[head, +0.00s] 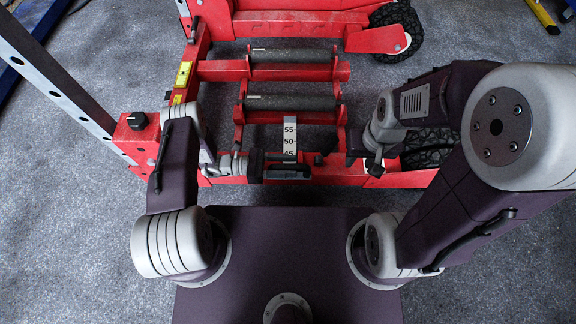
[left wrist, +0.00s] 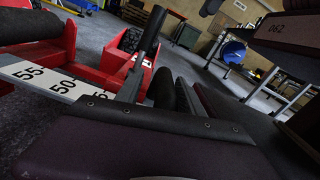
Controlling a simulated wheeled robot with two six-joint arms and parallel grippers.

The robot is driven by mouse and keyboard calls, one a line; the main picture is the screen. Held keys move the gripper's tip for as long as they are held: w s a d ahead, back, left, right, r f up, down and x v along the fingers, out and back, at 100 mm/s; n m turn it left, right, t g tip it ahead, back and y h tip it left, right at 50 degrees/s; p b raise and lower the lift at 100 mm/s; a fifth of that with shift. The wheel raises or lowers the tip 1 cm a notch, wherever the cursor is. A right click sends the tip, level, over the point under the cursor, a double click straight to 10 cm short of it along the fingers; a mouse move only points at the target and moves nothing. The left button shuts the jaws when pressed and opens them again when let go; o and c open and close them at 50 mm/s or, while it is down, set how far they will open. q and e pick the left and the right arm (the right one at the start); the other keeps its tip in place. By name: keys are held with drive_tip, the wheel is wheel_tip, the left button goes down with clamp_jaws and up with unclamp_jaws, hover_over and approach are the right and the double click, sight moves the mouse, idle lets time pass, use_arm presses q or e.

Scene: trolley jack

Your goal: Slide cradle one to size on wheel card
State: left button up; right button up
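The red trolley jack (head: 205,70) stands in front of me with two dark rollers, a far one (head: 293,56) and a near one (head: 290,103). A white scale strip (head: 290,130) marked 55, 50 and 45 lies in front of the near roller. It also shows in the left wrist view (left wrist: 45,77). My left gripper (head: 258,166) is low at the front rail, just left of the scale's 45 end. Whether it touches anything is unclear. My right gripper (head: 373,166) is at the frame's right side, apart from the scale. Their finger gaps cannot be made out.
A perforated grey upright (head: 65,85) stands at the left. A black wheel (head: 400,25) is at the back right. In the left wrist view, a dark panel (left wrist: 290,32) with small digits is at upper right; I cannot tell whether it is the wheel card. Grey floor is clear at the left.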

use_arm(q)
drive_tip(key=shift+s, duration=0.1)
drive_tip(key=r+p, duration=0.4)
drive_tip(key=r, duration=0.1)
drive_tip(key=shift+s+d+r+p, duration=0.1)
drive_tip(key=shift+d+r+p, duration=0.15)
drive_tip(key=shift+p, duration=0.05)
drive_tip(key=s+d+r+p, duration=0.5)
drive_tip(key=d+p, duration=0.1)
drive_tip(key=d, duration=0.3)
drive_tip(key=shift+s+d+r, duration=0.25)
drive_tip(key=shift+s+d, duration=0.05)
